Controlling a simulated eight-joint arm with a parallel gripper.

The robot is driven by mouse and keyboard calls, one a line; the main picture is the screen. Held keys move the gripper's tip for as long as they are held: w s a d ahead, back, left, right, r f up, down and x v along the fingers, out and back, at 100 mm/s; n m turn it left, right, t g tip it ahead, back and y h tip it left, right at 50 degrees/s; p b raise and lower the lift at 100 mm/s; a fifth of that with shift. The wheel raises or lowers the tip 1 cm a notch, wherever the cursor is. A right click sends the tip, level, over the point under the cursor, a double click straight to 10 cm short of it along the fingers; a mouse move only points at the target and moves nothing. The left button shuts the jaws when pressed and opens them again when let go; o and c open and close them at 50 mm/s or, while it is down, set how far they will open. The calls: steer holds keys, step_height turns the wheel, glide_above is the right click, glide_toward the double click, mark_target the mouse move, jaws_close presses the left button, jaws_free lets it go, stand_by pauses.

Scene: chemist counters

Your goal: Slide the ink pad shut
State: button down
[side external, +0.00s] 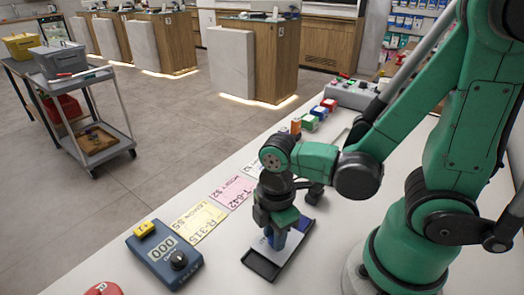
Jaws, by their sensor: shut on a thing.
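The ink pad (262,264) lies flat on the white counter, below my gripper. Its near end is a shallow, black-rimmed tray that shows open. A paler flat part and a dark blue part (304,223) show farther along it, toward the upper right. My gripper (275,241) points down over the middle of the ink pad, shut on a part of it. The fingertips and the held part are small and partly hidden by the gripper body.
A blue device (164,257) with a dial stands to the left. Yellow (196,223) and pink (231,191) labels lie behind. Small colored blocks (310,122) and a grey button panel (350,95) sit farther back. A red object (103,289) is at the lower edge.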

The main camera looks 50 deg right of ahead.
steer(key=shift+d, duration=2.75)
steer(key=c, duration=0.6)
jaws_free()
steer(key=shift+a, duration=0.1)
steer(key=shift+r, duration=2.8)
